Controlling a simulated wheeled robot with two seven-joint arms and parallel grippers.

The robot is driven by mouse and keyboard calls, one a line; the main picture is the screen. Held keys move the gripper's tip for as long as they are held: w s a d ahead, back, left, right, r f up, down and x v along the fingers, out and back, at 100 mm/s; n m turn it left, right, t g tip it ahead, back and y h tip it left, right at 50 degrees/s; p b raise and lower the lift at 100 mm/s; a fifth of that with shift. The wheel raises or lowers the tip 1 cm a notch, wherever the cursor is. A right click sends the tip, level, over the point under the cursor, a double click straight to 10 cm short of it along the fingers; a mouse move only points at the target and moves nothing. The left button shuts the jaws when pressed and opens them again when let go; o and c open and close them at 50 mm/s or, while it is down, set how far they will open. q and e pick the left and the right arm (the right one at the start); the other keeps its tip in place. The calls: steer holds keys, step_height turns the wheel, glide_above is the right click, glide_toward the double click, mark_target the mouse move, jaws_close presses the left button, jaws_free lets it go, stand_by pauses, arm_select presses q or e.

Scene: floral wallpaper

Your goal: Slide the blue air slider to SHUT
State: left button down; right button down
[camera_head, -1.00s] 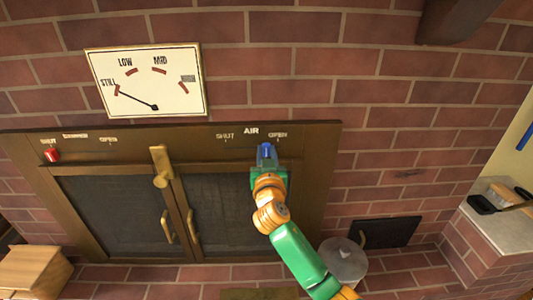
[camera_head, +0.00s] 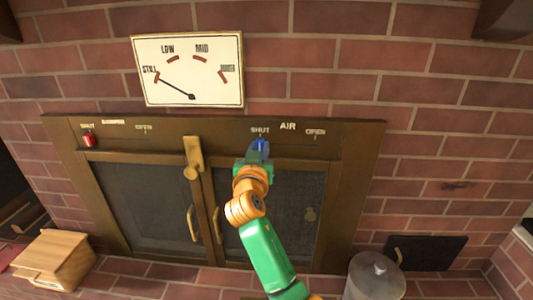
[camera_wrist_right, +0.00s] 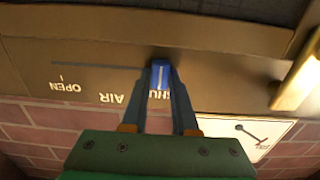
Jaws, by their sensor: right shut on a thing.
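The blue air slider (camera_head: 261,146) sits on the brass stove panel, directly below the SHUT mark at the left end of the AIR scale. It also shows in the right wrist view (camera_wrist_right: 160,75), between my fingers. My right gripper (camera_head: 258,152) is shut on the slider, its arm reaching up from below. In the right wrist view both fingers of the right gripper (camera_wrist_right: 160,78) flank the slider and partly cover the SHUT lettering. The OPEN mark (camera_head: 316,133) is to the right, with bare panel below it. My left gripper is not in view.
A red slider (camera_head: 88,140) sits under the other scale's left SHUT mark. A brass latch (camera_head: 192,160) stands between the glass doors, left of my gripper. The gauge (camera_head: 188,70) above reads STILL. A lidded metal canister (camera_head: 375,275) and a wooden box (camera_head: 55,258) stand below.

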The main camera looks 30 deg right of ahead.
steer(key=c, duration=0.7)
jaws_free()
steer(key=shift+a, duration=0.2)
steer(key=shift+c, duration=0.2)
steer(key=shift+o, duration=0.3)
steer(key=shift+w+a, duration=0.15)
steer(key=v, duration=0.7)
steer(key=shift+b, duration=0.45)
